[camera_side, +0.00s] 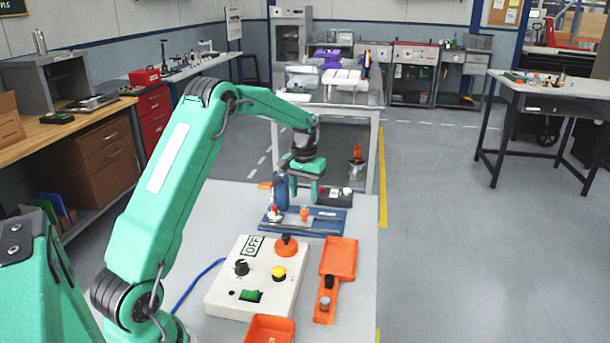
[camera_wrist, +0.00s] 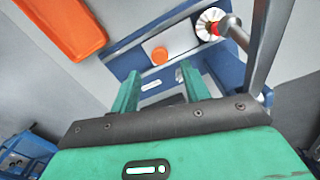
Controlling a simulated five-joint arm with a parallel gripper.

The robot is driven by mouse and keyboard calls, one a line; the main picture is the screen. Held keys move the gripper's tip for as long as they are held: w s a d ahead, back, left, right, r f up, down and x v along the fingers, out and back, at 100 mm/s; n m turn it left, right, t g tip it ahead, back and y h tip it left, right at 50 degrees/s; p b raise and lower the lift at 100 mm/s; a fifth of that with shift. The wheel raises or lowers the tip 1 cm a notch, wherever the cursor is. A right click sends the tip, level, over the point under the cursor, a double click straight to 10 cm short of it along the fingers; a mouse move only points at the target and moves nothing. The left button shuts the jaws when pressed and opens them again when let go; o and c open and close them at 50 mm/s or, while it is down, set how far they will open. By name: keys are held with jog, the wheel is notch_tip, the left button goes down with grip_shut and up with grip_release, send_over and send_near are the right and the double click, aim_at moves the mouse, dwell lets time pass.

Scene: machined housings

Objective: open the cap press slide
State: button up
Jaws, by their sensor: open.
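The cap press has a blue base plate (camera_side: 330,222) and an upright blue body (camera_side: 281,190) at the back of my bench. An orange knob (camera_side: 305,214) stands on the base, and it also shows in the wrist view (camera_wrist: 160,55). I take it for the slide's knob, but I cannot tell the slide's position. A white ribbed disc with a red centre (camera_wrist: 210,24) sits right of the knob in the wrist view, beside a metal post (camera_wrist: 236,32). My gripper (camera_side: 303,200) is open and empty, pointing down above the press. In the wrist view its fingers (camera_wrist: 159,72) are apart, near the knob.
A white control box (camera_side: 258,280) with an OFF label, knobs and a green switch stands in front of the press. An orange tray (camera_side: 338,258) and a small orange holder (camera_side: 325,302) lie to its right. A dark box (camera_side: 337,197) is behind the press.

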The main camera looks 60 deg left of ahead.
aim_at(304, 211)
jog(key=shift+f, duration=2.9)
grip_shut()
